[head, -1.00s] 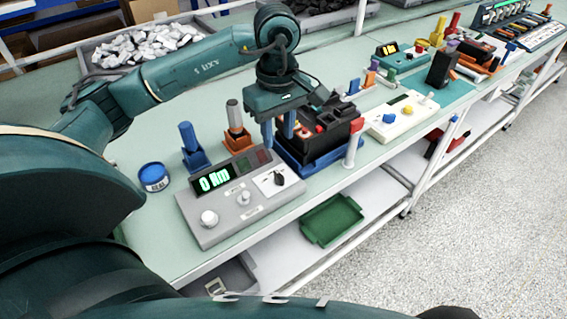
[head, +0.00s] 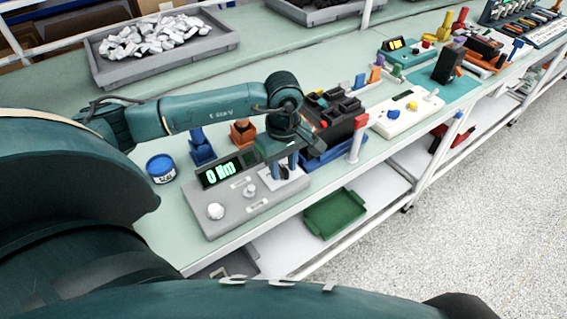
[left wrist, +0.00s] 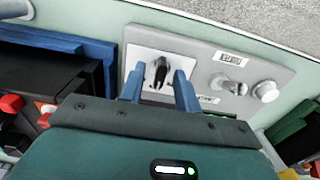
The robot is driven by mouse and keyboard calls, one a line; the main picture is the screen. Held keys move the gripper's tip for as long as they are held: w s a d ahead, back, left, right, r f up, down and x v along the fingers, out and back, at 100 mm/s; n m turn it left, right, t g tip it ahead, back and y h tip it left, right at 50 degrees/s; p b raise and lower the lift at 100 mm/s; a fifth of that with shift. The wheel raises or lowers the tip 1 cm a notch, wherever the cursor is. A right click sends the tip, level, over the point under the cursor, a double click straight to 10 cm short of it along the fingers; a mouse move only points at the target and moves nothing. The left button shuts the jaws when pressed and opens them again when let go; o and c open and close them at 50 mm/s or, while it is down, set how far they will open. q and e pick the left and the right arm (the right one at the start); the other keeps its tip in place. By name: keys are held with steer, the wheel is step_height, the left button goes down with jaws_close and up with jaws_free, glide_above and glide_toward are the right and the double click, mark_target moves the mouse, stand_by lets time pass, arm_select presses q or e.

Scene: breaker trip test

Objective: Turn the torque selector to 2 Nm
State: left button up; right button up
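The grey torque tester (head: 245,207) lies on the near bench, its green display (head: 219,170) reading 0 Nm. Its selector is a black pointer knob (left wrist: 161,72) on a white plate (left wrist: 148,55), clear in the left wrist view and mostly hidden behind my fingers in the head view. My left gripper (head: 281,171) is over the selector with its blue fingers apart, one on each side of the knob in the left wrist view. A gap shows between fingers and knob; contact is not visible. My right gripper is in neither view.
A black breaker in a blue holder (head: 335,150) sits close to the right of my gripper. A blue tin (head: 161,168) and blue (head: 202,150) and orange holders stand behind the tester.

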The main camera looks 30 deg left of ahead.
arm_select(q)
steer(key=c, duration=0.6)
jaws_close()
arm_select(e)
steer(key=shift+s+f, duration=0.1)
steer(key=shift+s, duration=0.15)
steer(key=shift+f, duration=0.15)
arm_select(q)
steer(key=shift+n+b, duration=0.65)
steer(key=shift+n, duration=0.05)
steer(key=n+b, duration=0.2)
steer(key=n, duration=0.1)
steer(key=shift+f, duration=0.1)
steer(key=n+b, duration=0.1)
steer(key=n, duration=0.3)
steer(key=shift+b, duration=0.35)
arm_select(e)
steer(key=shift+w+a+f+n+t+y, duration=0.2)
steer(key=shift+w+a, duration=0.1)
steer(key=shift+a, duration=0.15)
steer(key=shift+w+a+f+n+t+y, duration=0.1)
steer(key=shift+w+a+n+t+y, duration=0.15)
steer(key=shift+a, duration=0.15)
arm_select(q)
steer(key=shift+n, duration=0.4)
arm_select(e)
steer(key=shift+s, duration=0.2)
